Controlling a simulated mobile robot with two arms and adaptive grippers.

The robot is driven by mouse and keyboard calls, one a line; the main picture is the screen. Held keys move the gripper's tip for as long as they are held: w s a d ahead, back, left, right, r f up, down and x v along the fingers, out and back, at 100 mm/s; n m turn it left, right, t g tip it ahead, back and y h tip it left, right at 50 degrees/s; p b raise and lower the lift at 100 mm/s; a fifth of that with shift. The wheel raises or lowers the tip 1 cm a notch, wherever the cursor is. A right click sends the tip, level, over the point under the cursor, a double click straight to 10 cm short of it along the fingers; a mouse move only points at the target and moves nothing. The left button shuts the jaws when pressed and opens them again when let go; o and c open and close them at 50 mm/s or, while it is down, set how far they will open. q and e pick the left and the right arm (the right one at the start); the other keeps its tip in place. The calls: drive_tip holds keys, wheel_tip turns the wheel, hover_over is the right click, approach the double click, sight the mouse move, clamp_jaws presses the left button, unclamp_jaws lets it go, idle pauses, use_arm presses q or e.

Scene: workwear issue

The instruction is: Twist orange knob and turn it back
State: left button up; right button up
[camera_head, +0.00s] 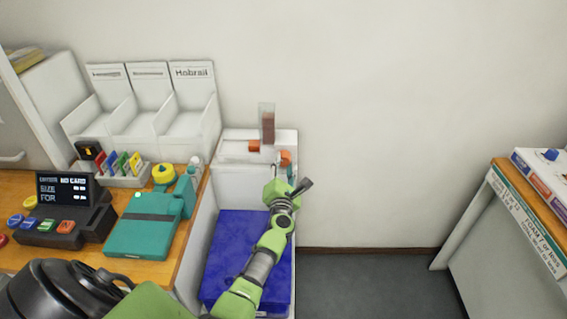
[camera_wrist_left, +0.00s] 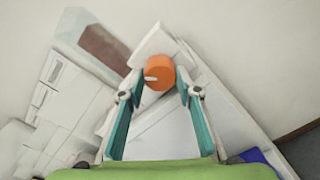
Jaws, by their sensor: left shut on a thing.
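The orange knob (camera_wrist_left: 160,73) is round with a short white mark on its face. It sits on the front of a white dispenser unit, and in the head view it shows partly (camera_head: 286,157) above my left gripper (camera_head: 282,171). In the left wrist view my left gripper (camera_wrist_left: 161,82) has one teal finger on each side of the knob and is shut on it. The knob's sides are partly hidden by the fingertips. My right gripper is not in view.
A clear tube with reddish-brown contents (camera_head: 267,127) stands on the white unit (camera_head: 230,148), near another orange part (camera_head: 254,146). A blue bin (camera_head: 228,250) is below. A wooden counter (camera_head: 150,265) with a teal device (camera_head: 145,228) is at left. Floor at right is clear.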

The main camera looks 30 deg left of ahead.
use_arm(q)
drive_tip(key=m+p, duration=0.1)
drive_tip(key=m, duration=0.3)
drive_tip(key=shift+m, duration=0.3)
drive_tip(key=shift+f+m+p, duration=0.1)
drive_tip(key=shift+m+p, duration=0.5)
drive_tip(key=shift+m, duration=0.9)
drive_tip(key=o, duration=1.1)
